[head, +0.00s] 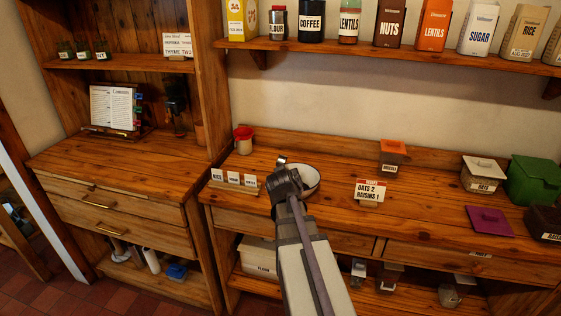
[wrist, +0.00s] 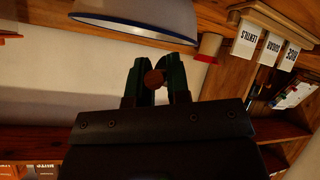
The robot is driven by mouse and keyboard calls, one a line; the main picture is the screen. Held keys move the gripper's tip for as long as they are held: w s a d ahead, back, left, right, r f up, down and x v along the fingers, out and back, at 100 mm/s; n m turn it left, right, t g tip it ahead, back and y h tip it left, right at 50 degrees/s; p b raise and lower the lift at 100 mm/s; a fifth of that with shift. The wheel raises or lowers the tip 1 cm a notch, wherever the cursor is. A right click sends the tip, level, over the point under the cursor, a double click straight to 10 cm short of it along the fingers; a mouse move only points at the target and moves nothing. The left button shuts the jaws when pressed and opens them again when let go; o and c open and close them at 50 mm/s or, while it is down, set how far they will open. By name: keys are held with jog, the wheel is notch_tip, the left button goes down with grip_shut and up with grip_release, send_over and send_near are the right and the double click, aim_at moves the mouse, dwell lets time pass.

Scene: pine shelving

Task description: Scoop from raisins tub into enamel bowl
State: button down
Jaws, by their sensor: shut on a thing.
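The enamel bowl (head: 311,184), white inside, stands on the counter partly behind my gripper (head: 284,176). In the wrist view, the bowl with its blue rim (wrist: 135,30) shows at the top, beyond my fingers. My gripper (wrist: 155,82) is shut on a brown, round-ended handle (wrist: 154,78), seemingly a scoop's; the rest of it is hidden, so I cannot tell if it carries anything. A dark tub (head: 543,220), seemingly the raisins tub, is cut off at the right edge, its label hard to read. It is far right of my gripper.
A card (head: 369,191) reads "OATS 2 RAISINS 1". Small label cards (head: 233,179) stand left of the bowl. An oats tub (head: 484,174), a green box (head: 531,181) and a purple lid (head: 489,221) are at the right. The counter between the card and lid is clear.

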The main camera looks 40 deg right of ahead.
jog(key=shift+w+a+r+n+g, duration=0.1)
jog(key=shift+w+r+n+g, duration=0.1)
jog(key=shift+r+n+g, duration=0.15)
jog(key=shift+f+h, duration=0.1)
jog(key=shift+h, duration=0.2)
jog(key=n+g+h, duration=0.1)
jog(key=w+r+n+g+h+p, duration=0.1)
jog(key=shift+a+r+n+g, duration=0.15)
jog(key=shift+a+n+g, duration=0.2)
jog(key=shift+a, duration=0.05)
jog(key=w+a+r+n+g+h, duration=0.2)
jog(key=w+n+h, duration=0.1)
jog(key=shift+w+a+r+g, duration=0.15)
jog(key=shift+a+r+g, duration=0.1)
jog(key=shift+g, duration=0.15)
